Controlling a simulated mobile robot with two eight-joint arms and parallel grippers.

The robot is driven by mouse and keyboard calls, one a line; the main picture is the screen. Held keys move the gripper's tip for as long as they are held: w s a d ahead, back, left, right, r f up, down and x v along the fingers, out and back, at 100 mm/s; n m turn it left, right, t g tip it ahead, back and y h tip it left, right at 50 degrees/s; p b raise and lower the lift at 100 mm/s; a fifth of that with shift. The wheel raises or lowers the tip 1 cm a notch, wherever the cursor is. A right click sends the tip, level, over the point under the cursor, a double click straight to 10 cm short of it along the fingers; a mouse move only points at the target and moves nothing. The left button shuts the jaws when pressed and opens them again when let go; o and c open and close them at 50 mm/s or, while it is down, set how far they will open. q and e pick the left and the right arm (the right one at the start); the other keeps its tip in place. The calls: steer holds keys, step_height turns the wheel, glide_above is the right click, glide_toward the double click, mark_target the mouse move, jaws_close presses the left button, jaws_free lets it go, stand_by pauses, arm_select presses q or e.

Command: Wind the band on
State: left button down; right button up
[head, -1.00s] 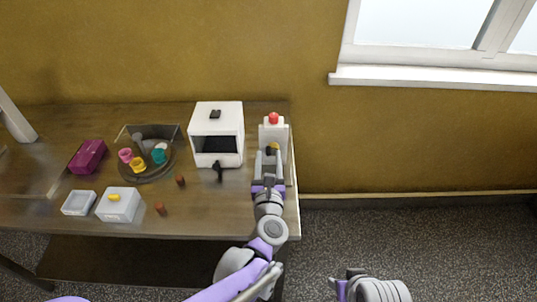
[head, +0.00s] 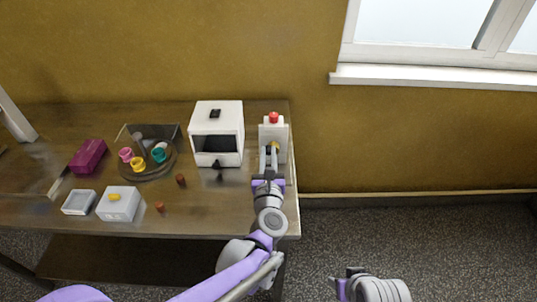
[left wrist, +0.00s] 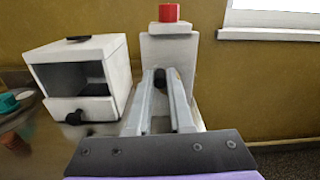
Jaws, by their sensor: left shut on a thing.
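A white upright unit (head: 279,137) with a red button (head: 273,117) on top stands at the right end of the table. It also shows in the left wrist view (left wrist: 172,50). A small dark knob (left wrist: 169,77) sits on its front. My left gripper (left wrist: 165,80) is shut on this knob, with its fingertips on either side. In the head view the left gripper (head: 269,160) reaches the front of the unit. Beside it stands a white box (head: 229,115) with a dark front opening and a black knob below. My right gripper (head: 345,285) is partly in view at the bottom edge. No band can be made out.
A round dark tray (head: 150,175) holds several coloured cups. A purple box (head: 88,155), a grey tray (head: 66,208), a white box with a yellow knob (head: 119,207) and two small brown pieces (head: 181,180) are on the table (head: 230,220).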

mark_target(283, 153)
arm_select(q)
steer(key=shift+m, duration=0.3)
steer(key=m+b, duration=0.1)
steer(key=m, duration=0.2)
steer(key=d+m+b, duration=0.1)
steer(key=m, duration=0.2)
steer(key=d+m+b, duration=0.1)
steer(key=m, duration=0.2)
steer(key=shift+d+m, duration=0.25)
steer(key=shift+m, duration=0.15)
steer(key=m, duration=0.2)
steer(key=m+b, duration=0.1)
steer(key=shift+d+f+m, duration=0.25)
steer(key=shift+d+m, duration=0.05)
steer(key=shift+d, duration=0.1)
steer(key=m, duration=0.1)
steer(key=m+b, duration=0.1)
steer(key=m, duration=0.1)
steer(key=f+m, duration=0.1)
steer(key=m, duration=0.1)
steer(key=shift+d, duration=0.4)
steer(key=shift+d+f+m+b, duration=0.15)
steer(key=shift+m+b, duration=0.1)
steer(key=shift+m, duration=0.55)
steer(key=shift+a+f+m+b, duration=0.1)
steer(key=shift+f+m+b, duration=0.1)
steer(key=shift+m, duration=0.6)
steer(key=shift+d+f+m+b, duration=0.15)
steer(key=shift+m+b, duration=0.1)
steer(key=shift+m, duration=0.55)
